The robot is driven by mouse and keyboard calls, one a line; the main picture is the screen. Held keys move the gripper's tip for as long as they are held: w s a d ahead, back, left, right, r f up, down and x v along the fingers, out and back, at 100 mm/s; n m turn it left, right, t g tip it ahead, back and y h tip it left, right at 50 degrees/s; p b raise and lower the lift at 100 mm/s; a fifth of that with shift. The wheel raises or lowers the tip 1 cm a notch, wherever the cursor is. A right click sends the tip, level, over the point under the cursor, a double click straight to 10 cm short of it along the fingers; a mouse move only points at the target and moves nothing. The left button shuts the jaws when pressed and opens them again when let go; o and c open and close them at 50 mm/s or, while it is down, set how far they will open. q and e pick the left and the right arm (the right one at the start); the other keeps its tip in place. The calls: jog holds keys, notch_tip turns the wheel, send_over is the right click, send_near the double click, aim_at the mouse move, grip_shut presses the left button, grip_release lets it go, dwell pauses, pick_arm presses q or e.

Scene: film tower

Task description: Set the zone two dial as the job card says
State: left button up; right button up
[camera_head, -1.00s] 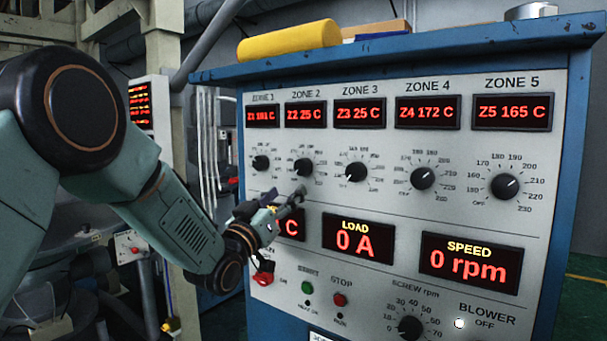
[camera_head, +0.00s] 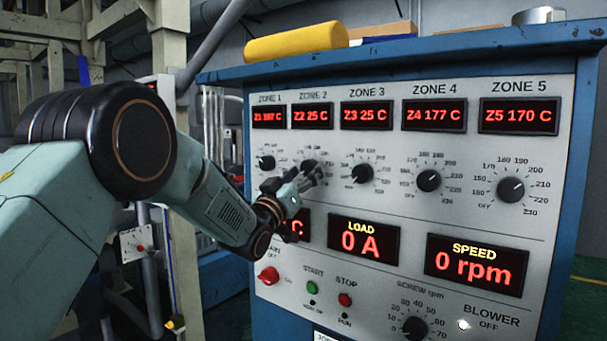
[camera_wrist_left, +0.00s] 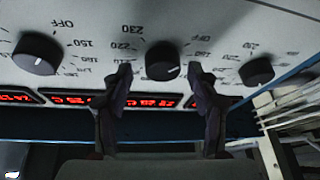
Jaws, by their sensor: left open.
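The zone two dial (camera_head: 309,165) is a black knob under the Z2 display (camera_head: 312,116), which reads 25 C. My left gripper (camera_head: 314,174) is at this dial in the head view and partly covers it. In the left wrist view the scene is inverted, and the dial (camera_wrist_left: 163,60) shows between the two spread fingers of my left gripper (camera_wrist_left: 160,80). The fingers are open, with a gap on both sides of the knob. A white card edge (camera_head: 327,336) shows at the bottom of the panel; its text is cut off. My right gripper is not in view.
The zone one dial (camera_head: 267,163) and zone three dial (camera_head: 362,173) stand close on either side. Below are the load display (camera_head: 363,239), a red switch (camera_head: 268,276) and start and stop buttons. A yellow roll (camera_head: 296,42) lies on the cabinet top.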

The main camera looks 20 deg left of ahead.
pick_arm(q)
jog(key=shift+w+f, duration=0.15)
jog(key=shift+w, duration=0.1)
jog(key=shift+w+a+f, duration=0.1)
jog(key=shift+a+f, duration=0.05)
jog(key=shift+a, duration=0.05)
jog(key=shift+c, duration=1.2)
jog(key=shift+s+d+r, duration=0.15)
jog(key=shift+s+r, duration=0.05)
jog(key=c, duration=0.9)
jog(key=shift+c, duration=0.2)
jog(key=shift+m, duration=0.4)
